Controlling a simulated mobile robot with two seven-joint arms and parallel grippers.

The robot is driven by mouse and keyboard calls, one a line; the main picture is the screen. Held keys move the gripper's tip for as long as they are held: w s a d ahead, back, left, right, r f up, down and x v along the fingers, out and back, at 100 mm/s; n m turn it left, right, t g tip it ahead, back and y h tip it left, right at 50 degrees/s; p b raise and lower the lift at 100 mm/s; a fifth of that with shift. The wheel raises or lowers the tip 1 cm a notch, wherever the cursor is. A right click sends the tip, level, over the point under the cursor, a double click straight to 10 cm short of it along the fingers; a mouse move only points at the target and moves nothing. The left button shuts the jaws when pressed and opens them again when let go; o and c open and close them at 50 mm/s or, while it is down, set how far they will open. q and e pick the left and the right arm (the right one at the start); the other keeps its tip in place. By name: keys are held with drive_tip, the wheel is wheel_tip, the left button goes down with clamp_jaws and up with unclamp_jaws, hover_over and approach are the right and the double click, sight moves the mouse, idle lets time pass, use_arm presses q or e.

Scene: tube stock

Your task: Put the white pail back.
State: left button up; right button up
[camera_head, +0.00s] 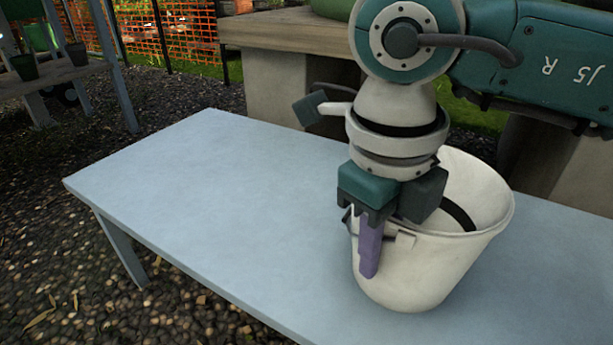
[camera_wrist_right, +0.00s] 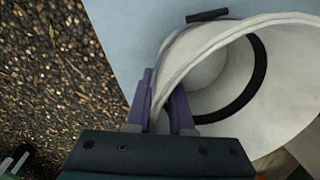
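The white pail (camera_head: 430,268) is at the right of the pale blue table (camera_head: 225,185). Its mouth faces up. I cannot tell whether its base touches the table. My right gripper (camera_head: 376,258) comes down on the pail's left rim. One purple finger shows outside the wall; the other is hidden inside in the head view. In the right wrist view, the two fingers (camera_wrist_right: 163,92) sit close on either side of the wall of the pail (camera_wrist_right: 292,82), shut on it. A dark curved band runs around the inside. My left gripper is not in view.
The left and middle of the tabletop are clear. A stone bench with a wooden top (camera_head: 295,32) stands behind the table. A shelf with potted plants (camera_head: 50,75) is at the far left, with an orange mesh fence (camera_head: 180,32) behind. The ground is gravel.

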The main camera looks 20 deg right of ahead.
drive_tip(key=shift+o, duration=0.7)
